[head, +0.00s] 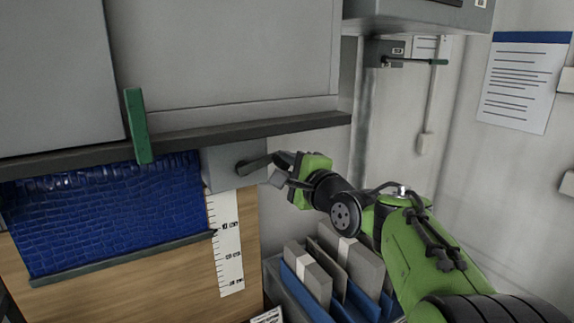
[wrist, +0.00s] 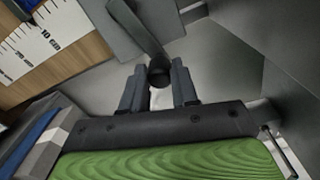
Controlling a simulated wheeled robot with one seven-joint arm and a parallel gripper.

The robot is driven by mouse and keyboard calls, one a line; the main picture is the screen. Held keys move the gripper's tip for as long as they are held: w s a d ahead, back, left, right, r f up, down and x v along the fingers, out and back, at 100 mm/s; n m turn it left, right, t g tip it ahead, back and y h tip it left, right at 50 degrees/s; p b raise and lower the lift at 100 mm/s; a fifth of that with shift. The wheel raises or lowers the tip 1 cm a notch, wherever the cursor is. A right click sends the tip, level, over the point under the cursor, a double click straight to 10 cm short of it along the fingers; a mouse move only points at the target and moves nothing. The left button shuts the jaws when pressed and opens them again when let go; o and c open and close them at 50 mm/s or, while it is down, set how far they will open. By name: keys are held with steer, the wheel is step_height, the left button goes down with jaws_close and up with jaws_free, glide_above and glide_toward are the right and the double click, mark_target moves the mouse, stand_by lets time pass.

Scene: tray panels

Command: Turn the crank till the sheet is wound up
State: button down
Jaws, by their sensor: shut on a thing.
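The blue textured sheet (head: 105,205) hangs below a dark ledge in the head view, with a grey bar (head: 125,259) along its lower edge. The bar's right end is beside the scale (head: 231,262), close to the 10 mark. The crank's grey box (head: 222,168) is right of the sheet, under the ledge. The dark crank arm (head: 256,163) points right from it, slightly up. My gripper (head: 279,169) is shut on the crank handle. In the wrist view, the round dark handle (wrist: 159,73) is between the fingers, at the end of the crank arm (wrist: 136,28).
A green handle (head: 138,125) hangs at the ledge above the sheet. A bin of grey and blue files (head: 322,275) stands below my gripper.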

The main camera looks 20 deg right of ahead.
steer(key=shift+f, duration=0.1)
steer(key=c, duration=0.8)
jaws_free()
steer(key=shift+c, duration=0.2)
steer(key=s+d+b, duration=0.3)
steer(key=s, duration=1.2)
steer(key=shift+s, duration=0.25)
